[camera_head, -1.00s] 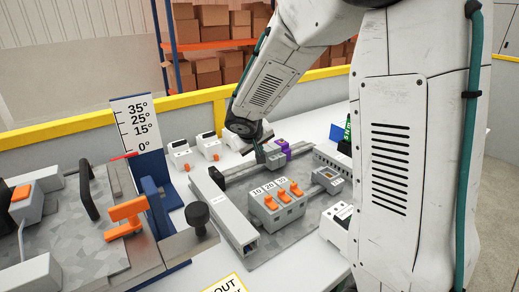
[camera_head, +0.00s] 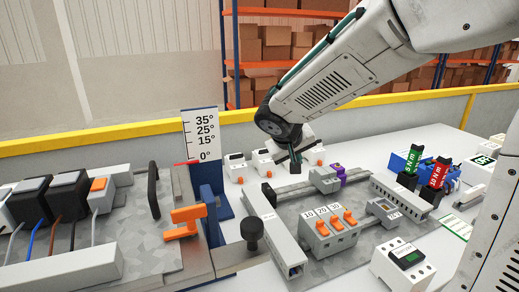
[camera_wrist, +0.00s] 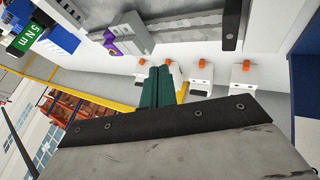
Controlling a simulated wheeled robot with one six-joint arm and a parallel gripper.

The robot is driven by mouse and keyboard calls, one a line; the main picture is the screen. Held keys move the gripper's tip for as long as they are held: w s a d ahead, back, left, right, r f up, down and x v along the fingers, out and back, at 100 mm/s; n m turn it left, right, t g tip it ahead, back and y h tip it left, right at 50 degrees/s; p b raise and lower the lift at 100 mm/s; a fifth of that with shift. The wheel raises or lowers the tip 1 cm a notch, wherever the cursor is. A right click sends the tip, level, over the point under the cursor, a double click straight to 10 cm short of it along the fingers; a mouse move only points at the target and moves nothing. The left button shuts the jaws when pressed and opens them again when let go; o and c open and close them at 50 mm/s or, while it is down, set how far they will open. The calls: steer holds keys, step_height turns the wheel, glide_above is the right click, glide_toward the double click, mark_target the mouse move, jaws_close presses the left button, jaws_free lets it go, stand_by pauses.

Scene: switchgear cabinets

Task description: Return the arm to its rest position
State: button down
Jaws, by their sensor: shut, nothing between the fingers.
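My arm reaches in from the upper right in the head view, with its elbow high and its wrist over the table. My gripper (camera_head: 295,164) points down above the rear edge of the grey mounting plate (camera_head: 280,183) and holds nothing. In the wrist view the dark green fingers (camera_wrist: 157,88) are together, with no object between them. The fingertips appear apart from the devices below. A grey terminal block (camera_head: 325,180) and a purple one (camera_head: 340,173) sit on the rail just right of the gripper.
An angle scale (camera_head: 203,137) and a black-handled panel (camera_head: 153,190) are at left. Torque tools (camera_head: 437,173) stand at right. A yellow-topped wall (camera_head: 100,135) runs behind.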

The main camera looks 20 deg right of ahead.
steer(key=s+g, duration=0.1)
steer(key=s, duration=0.3)
steer(key=s+f+g, duration=0.1)
steer(key=s, duration=0.2)
steer(key=s+n+g+y, duration=0.1)
steer(key=s, duration=0.3)
steer(key=shift+s+d+f+g, duration=0.1)
steer(key=shift+s+f+g, duration=0.05)
steer(key=shift+s+g, duration=0.15)
steer(key=s+a+r+y, duration=0.1)
steer(key=s+y, duration=0.1)
steer(key=s, duration=0.7)
steer(key=s+a+r+y, duration=0.2)
steer(key=s, duration=0.7)
steer(key=shift+a+r, duration=0.2)
